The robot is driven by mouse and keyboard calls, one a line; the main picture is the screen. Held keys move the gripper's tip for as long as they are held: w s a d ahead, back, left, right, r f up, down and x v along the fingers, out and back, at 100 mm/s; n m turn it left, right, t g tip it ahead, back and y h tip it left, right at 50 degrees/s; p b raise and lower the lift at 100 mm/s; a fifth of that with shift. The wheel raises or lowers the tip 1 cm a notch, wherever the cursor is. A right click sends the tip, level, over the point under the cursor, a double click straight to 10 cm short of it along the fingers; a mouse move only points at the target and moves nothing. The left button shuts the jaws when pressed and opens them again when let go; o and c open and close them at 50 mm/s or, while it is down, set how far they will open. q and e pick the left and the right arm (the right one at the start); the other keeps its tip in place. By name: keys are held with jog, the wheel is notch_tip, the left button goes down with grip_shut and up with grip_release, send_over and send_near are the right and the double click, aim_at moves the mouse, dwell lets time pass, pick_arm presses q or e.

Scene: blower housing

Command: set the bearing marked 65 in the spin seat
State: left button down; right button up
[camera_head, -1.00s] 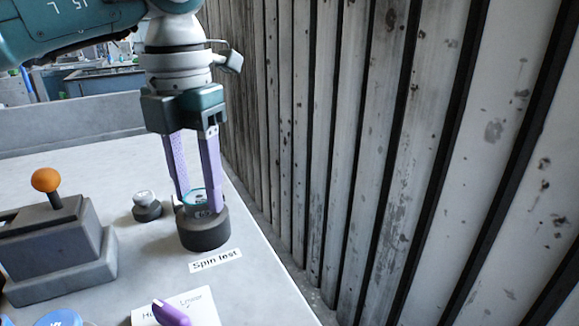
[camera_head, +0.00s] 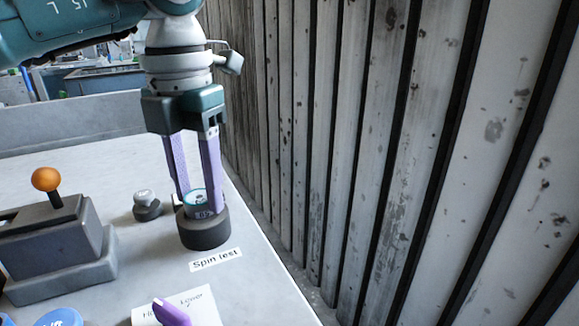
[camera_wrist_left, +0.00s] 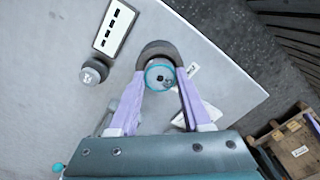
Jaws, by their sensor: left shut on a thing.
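My left gripper (camera_head: 197,202) points straight down and is shut on a small grey bearing with a teal ring (camera_head: 195,196). The bearing has a mark on its side that is too small to read surely. It stands upright at the mouth of the dark round spin seat (camera_head: 205,236), whose rim hides its lower end. I cannot tell how deep it sits. In the left wrist view the bearing (camera_wrist_left: 159,76) shows between the two lilac fingers, with the dark seat (camera_wrist_left: 157,48) around its far side. My right gripper is not in view.
A "Spin test" label (camera_head: 215,260) lies in front of the seat. A small grey knob-like part (camera_head: 146,206) stands left of it, then a grey box with an orange-knobbed lever (camera_head: 46,180). A purple piece (camera_head: 171,313) is at the front. The table edge and ribbed wall are close on the right.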

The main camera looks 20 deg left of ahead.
pick_arm(q)
jog(key=shift+f+b, duration=0.3)
jog(key=shift+f, duration=0.2)
grip_release()
dwell(0.3)
jog(key=shift+r, duration=0.1)
notch_tip(320, 180, up, 8)
jog(key=p, duration=0.6)
jog(key=shift+f+p, duration=0.2)
jog(key=shift+p, duration=0.1)
jog(key=shift+f, duration=0.1)
